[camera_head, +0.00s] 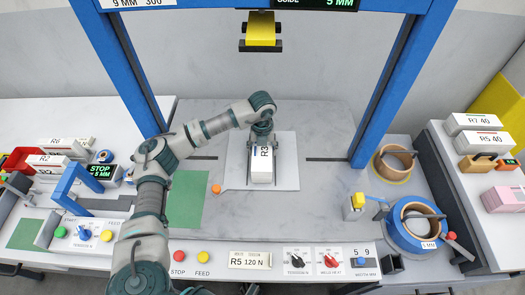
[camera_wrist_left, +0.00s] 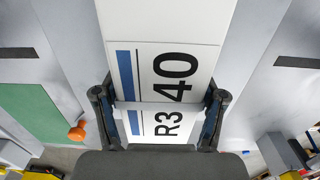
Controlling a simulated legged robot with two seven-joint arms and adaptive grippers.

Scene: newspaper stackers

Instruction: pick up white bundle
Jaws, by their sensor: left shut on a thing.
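The white bundle (camera_head: 262,170), marked R3, sits on the pale square plate (camera_head: 288,174) in the middle of the machine table. In the left wrist view the bundle (camera_wrist_left: 170,40) shows a blue stripe and the marks R3 and 40. My left gripper (camera_head: 262,143) comes down on the bundle's far end. Its two fingers (camera_wrist_left: 160,108) are shut on the bundle, one at each side. I cannot tell whether the bundle is lifted off the plate. My right gripper is not in view.
A blue frame (camera_head: 380,90) stands over the table. A green mat (camera_head: 187,199) and an orange knob (camera_head: 216,188) lie left of the plate. Tape rolls (camera_head: 418,225) stand at the right. More labelled bundles (camera_head: 474,123) lie on the right shelf, others on the left table.

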